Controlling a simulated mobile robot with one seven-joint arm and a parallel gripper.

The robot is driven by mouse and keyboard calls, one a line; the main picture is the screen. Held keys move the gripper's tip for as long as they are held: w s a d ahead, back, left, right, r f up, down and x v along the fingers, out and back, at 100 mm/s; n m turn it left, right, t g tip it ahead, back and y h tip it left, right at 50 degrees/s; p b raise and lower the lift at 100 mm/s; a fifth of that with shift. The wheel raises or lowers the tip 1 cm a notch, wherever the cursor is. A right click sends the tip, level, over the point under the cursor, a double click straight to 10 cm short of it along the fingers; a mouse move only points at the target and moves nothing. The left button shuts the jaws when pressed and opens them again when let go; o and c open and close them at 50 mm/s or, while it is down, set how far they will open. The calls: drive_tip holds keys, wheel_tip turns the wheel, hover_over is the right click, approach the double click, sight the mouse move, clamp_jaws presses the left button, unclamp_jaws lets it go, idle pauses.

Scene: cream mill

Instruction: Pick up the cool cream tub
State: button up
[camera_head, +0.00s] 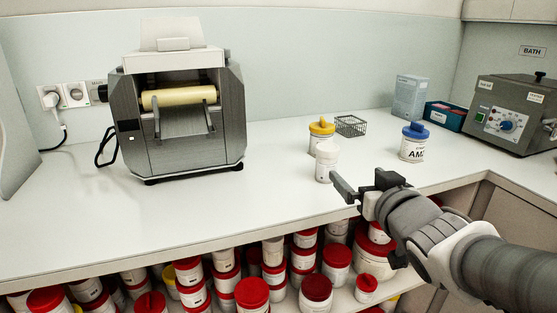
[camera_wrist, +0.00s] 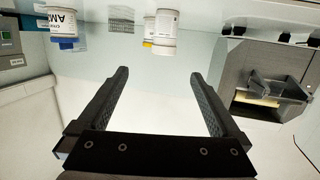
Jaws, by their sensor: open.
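A small white tub (camera_head: 327,164) with a white lid stands upright on the white counter, just left of my gripper. Right behind it stands a tub with a yellow lid (camera_head: 321,128). A larger white jar with a blue lid (camera_head: 414,142) and black lettering stands further right. I cannot read which one is the cool cream tub. My gripper (camera_head: 356,181) is open and empty near the counter's front edge.
A grey mill (camera_head: 180,125) with a cream roller stands at left. A wire basket (camera_head: 350,126), a pale box (camera_head: 410,97), a teal box (camera_head: 445,115) and a grey bath unit (camera_head: 515,112) are behind. Many red-lidded tubs fill the shelf below. The front counter is clear.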

drive_tip(key=shift+y, duration=0.3)
drive_tip(key=p+x, duration=0.3)
drive_tip(key=x, duration=0.2)
drive_tip(key=shift+w+a+f, duration=0.1)
drive_tip(key=shift+a+f, duration=0.05)
drive_tip(key=shift+w+a+r+p, duration=0.1)
drive_tip(key=shift+w+r+p, duration=0.1)
drive_tip(key=shift+p, duration=0.8)
drive_tip(key=w+p, duration=0.1)
drive_tip(key=p, duration=0.2)
drive_tip(key=shift+a+f+p, duration=0.1)
drive_tip(key=shift+p, duration=0.25)
drive_tip(key=shift+w+p, duration=0.15)
drive_tip(key=shift+p, duration=0.3)
drive_tip(key=p, duration=0.2)
drive_tip(key=shift+w+p, duration=0.25)
drive_tip(key=shift+p, duration=0.1)
